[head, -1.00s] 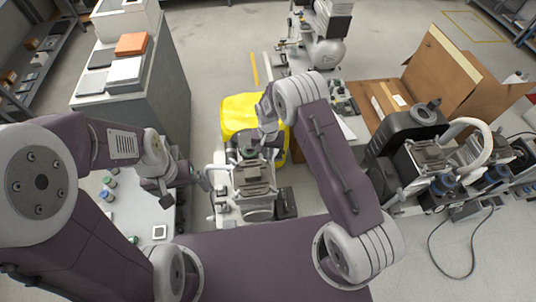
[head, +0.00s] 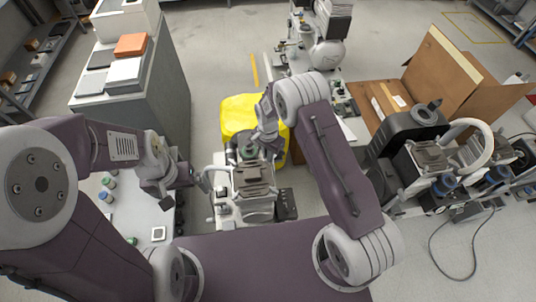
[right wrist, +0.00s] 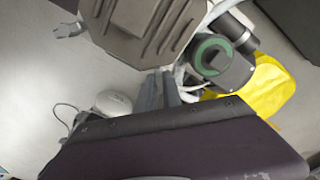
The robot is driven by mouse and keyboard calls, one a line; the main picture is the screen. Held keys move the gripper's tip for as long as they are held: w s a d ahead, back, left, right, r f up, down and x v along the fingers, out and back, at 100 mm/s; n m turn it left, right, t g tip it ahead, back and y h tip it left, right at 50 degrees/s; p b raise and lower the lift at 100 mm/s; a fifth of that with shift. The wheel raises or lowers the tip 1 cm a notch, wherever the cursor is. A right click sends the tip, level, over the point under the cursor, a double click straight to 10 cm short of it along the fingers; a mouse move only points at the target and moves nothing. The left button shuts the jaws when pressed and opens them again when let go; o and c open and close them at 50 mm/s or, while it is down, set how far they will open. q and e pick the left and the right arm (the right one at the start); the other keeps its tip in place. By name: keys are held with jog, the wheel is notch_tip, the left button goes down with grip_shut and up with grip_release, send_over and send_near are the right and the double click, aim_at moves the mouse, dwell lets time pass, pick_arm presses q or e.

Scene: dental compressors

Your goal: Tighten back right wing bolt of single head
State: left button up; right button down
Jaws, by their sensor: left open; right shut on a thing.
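The single-head compressor (head: 254,180) stands upright in the middle of the head view, its ribbed grey head on top. In the right wrist view that head (right wrist: 145,22) fills the top, with a dark round part with a green ring (right wrist: 212,55) beside it. My right gripper (head: 270,150) is at the back right of the head. In the right wrist view its jaws (right wrist: 160,88) are closed together at the head's edge. The wing bolt between them is hidden. My left gripper (head: 182,190) is open and empty, left of the compressor and apart from it.
A yellow object (head: 238,112) lies behind the compressor. Another compressor (head: 430,160) stands at the right by an open cardboard box (head: 440,75). A white table (head: 150,215) with small bottles is at the left. A grey cabinet (head: 140,120) stands behind it.

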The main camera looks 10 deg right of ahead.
dwell(0.3)
jog(key=c, duration=1.5)
grip_release()
notch_tip(320, 180, up, 9)
jog(key=shift+b, duration=0.3)
